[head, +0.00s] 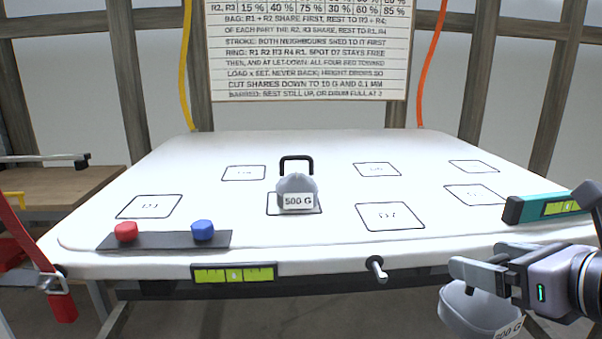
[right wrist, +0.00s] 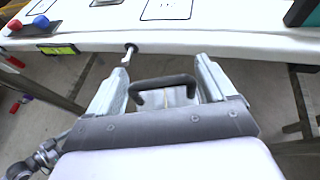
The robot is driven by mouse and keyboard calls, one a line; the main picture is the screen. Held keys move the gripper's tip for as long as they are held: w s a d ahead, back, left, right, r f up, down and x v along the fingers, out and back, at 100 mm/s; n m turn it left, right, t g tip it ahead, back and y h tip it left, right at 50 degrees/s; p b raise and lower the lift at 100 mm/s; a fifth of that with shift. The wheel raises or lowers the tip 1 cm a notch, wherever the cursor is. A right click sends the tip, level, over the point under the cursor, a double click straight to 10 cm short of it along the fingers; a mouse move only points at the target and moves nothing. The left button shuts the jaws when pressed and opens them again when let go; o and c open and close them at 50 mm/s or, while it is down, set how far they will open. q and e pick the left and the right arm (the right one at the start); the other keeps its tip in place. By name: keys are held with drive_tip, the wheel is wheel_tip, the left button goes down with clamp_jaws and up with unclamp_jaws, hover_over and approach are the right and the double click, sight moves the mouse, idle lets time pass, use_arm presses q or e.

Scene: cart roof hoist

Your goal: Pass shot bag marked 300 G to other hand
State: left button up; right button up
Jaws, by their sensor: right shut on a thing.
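My right gripper (head: 482,276) is at the lower right of the head view, in front of the table edge. It is shut on a grey shot bag (head: 468,312), which hangs below it. The bag's tilted label is partly cut off, and I cannot tell surely whether it reads 300 G or 500 G. In the right wrist view the bag's black handle (right wrist: 165,82) is between the fingers. Another grey bag (head: 297,184) with a black handle stands on the table; its label looks like 500 G. My left gripper is not in view.
The white tabletop (head: 330,150) has several outlined squares. A dark strip (head: 165,241) with red and blue knobs lies at its front left. A peg (head: 376,268) sticks out of the front edge. A teal level (head: 545,206) lies at the right edge. A red strap (head: 30,235) hangs at left.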

sight(456, 315)
drive_tip(key=s+a+f+n+y, duration=0.1)
drive_tip(key=a+f, duration=0.3)
drive_tip(key=f, duration=1)
drive_tip(key=shift+s+a+f+y, duration=0.2)
drive_tip(key=shift+s+y, duration=0.1)
drive_tip(key=shift+s, duration=0.15)
drive_tip(key=shift+d+g, duration=0.1)
drive_tip(key=shift+g, duration=0.2)
drive_tip(key=shift+n, duration=0.3)
drive_tip(key=r+p, duration=0.6)
drive_tip(key=p, duration=0.1)
drive_tip(key=shift+s+d+r, duration=0.3)
drive_tip(key=shift+d, duration=0.05)
drive_tip(key=shift+r+p, duration=0.4)
drive_tip(key=shift+p, duration=0.1)
drive_tip(key=shift+a, duration=0.1)
